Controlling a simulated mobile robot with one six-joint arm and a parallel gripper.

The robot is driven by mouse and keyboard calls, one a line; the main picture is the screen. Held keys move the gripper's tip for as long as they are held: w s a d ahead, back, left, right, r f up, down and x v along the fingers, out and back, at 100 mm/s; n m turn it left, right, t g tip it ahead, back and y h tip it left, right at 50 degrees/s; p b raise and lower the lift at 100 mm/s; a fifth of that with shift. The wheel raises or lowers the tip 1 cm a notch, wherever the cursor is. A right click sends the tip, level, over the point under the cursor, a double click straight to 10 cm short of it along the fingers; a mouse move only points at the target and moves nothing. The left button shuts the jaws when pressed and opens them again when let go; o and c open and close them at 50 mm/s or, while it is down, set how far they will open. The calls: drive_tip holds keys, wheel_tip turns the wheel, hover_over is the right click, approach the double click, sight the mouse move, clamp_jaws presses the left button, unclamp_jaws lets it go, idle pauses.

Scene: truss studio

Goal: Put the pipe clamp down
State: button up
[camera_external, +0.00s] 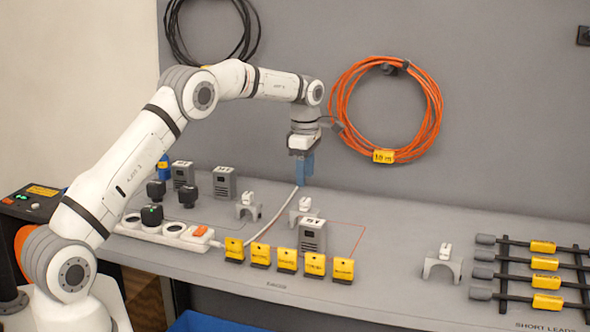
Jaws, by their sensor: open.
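My gripper (302,180) points down over the back of the bench, its blue fingers open. I see no clamp between them. Several grey saddle-shaped pieces with white tops, which look like pipe clamps, stand upright on the bench. One clamp (294,215) stands below and in front of my gripper, apart from the fingers. Another clamp (240,211) stands to its left. A third clamp (432,268) stands far to the right, beside the short leads. The picture does not show which one the task means.
A white power strip (150,233) with black plugs lies at left, its white cable running up near my gripper. Yellow-labelled blocks (287,260) line the front, with a grey box (313,240) behind. Short leads (515,247) lie on a rack at right. An orange cable coil (436,105) hangs behind.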

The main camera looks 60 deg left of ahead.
drive_tip(key=shift+d+r, duration=0.1)
drive_tip(key=shift+r, duration=0.25)
drive_tip(key=s+d+r+m+t, duration=0.1)
drive_tip(key=s+d+r+m, duration=0.6)
drive_tip(key=d, duration=0.3)
drive_tip(key=s+d+r+m+t, duration=0.1)
drive_tip(key=s+d+r+m, duration=0.6)
drive_tip(key=d, duration=0.3)
drive_tip(key=s+d+f+m, duration=0.1)
drive_tip(key=s+d+m, duration=0.2)
drive_tip(key=s, duration=0.5)
drive_tip(key=s+d+f+m, duration=0.1)
drive_tip(key=s+d+m, duration=0.3)
drive_tip(key=s, duration=0.4)
drive_tip(key=s+d+f+m+t, duration=0.1)
drive_tip(key=s+d+f+m, duration=0.1)
drive_tip(key=s+m, duration=0.4)
drive_tip(key=s+d, duration=0.1)
drive_tip(key=s, duration=0.1)
drive_tip(key=shift+s+d, duration=0.15)
drive_tip(key=shift+s, duration=0.2)
drive_tip(key=shift+o, duration=0.5)
